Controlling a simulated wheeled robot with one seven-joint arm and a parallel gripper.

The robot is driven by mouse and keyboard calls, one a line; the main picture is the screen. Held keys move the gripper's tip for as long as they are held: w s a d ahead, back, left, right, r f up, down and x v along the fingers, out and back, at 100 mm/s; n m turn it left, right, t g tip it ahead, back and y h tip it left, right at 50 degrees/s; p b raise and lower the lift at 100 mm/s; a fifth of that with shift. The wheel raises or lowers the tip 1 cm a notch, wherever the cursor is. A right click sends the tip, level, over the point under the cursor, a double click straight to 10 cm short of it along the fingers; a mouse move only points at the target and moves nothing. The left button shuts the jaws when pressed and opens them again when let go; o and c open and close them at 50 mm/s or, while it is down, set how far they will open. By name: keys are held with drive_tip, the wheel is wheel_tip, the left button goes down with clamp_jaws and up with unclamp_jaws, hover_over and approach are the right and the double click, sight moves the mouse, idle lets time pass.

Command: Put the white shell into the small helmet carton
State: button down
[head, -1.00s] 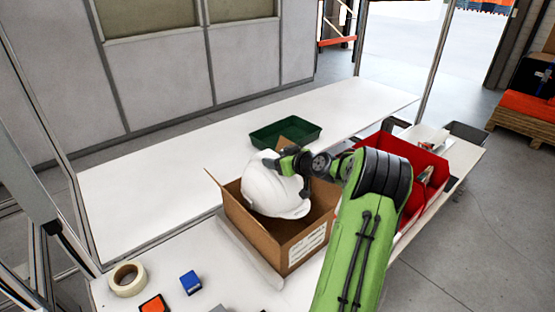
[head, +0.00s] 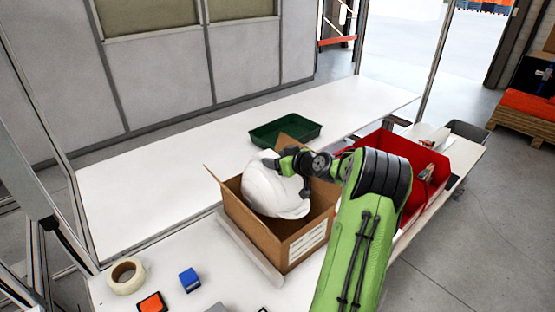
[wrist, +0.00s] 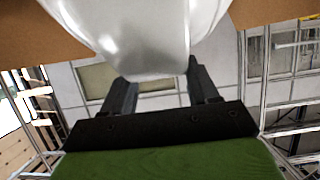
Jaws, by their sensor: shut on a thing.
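The white shell (head: 270,190) is a glossy white helmet shell. In the head view it sits tilted inside the mouth of the open brown carton (head: 302,247), its upper part above the rim. My gripper (head: 290,168) is at the shell's upper right side and is shut on it. In the wrist view the shell (wrist: 145,35) fills the top middle, at the tips of my gripper's two dark fingers (wrist: 162,90). Brown cardboard shows on both sides of it. Whether the shell touches the carton floor is hidden.
A green tray (head: 258,139) stands behind the carton on the white table (head: 130,195). A red bin (head: 432,157) is to the right, partly behind my arm. A tape roll (head: 115,277), a blue block (head: 190,280) and an orange-topped item (head: 152,303) lie at front left.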

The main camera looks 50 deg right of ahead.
drive_tip(key=shift+s+a+f+b, duration=0.1)
drive_tip(key=shift+a+f+b, duration=0.15)
drive_tip(key=shift+f+b, duration=3.05)
drive_tip(key=shift+b, duration=0.2)
drive_tip(key=shift+s+d+f+b, duration=0.1)
drive_tip(key=shift+s+f+b, duration=0.15)
drive_tip(key=shift+f+b, duration=0.55)
drive_tip(key=shift+s+d+f+b, duration=0.1)
drive_tip(key=shift+s+f+b, duration=0.1)
drive_tip(key=shift+f+b, duration=0.55)
drive_tip(key=shift+c, duration=1)
unclamp_jaws()
